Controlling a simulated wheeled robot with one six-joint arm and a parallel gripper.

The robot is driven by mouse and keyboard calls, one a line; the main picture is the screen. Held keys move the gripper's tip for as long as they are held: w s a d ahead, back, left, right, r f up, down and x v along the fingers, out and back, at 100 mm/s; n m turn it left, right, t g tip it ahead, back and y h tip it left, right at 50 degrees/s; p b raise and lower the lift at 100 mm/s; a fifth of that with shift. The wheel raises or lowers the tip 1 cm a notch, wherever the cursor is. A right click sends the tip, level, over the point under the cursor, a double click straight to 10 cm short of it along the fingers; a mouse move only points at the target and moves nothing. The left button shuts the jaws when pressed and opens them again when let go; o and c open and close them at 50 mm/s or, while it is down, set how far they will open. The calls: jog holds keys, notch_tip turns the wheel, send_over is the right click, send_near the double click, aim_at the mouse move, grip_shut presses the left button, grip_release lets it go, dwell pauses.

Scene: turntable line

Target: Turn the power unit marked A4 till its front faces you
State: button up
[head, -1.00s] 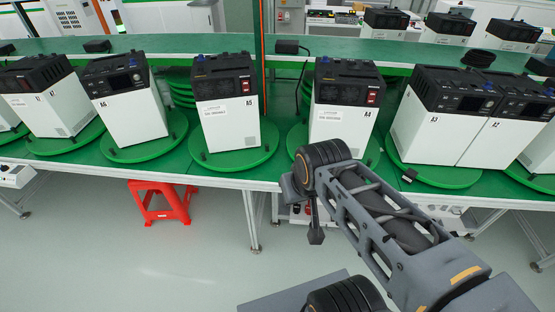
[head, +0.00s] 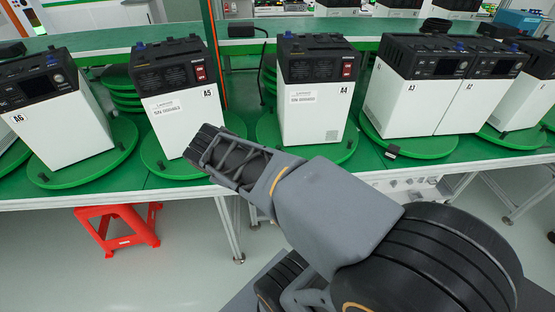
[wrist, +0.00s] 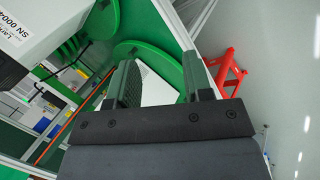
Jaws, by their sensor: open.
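Unit A5 (head: 180,100) stands left of A4, also with a red switch. Unit A6 (head: 70,125), left, and units A3 (head: 410,100) and A2 (head: 485,100), right, show dark displays. A red stool (head: 120,230) stands under the bench. The floor in front is clear.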

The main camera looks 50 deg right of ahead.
jog(key=w+d+f+n+h+b, duration=0.3)
jog(key=d+f+n+h+b, duration=0.1)
jog(key=d+f+b, duration=0.25)
jog(key=w+d+f+n+h+b, duration=0.25)
jog(key=d+f+n+b, duration=0.2)
jog(key=f+b, duration=0.3)
jog(key=n+t+h+b, duration=0.2)
jog(key=n+h+b, duration=0.4)
jog(key=n+b, duration=0.3)
send_near(279, 146)
jog(key=shift+m+t+y, duration=0.25)
jog(key=shift+t+y, duration=0.05)
jog(key=shift+y, duration=0.05)
jog(key=b+x, duration=0.2)
jog(key=x, duration=0.8)
jog(key=shift+s+f, duration=0.1)
jog(key=shift+s, duration=0.05)
jog(key=shift+c, duration=0.4)
grip_shut()
jog(key=shift+b, duration=0.3)
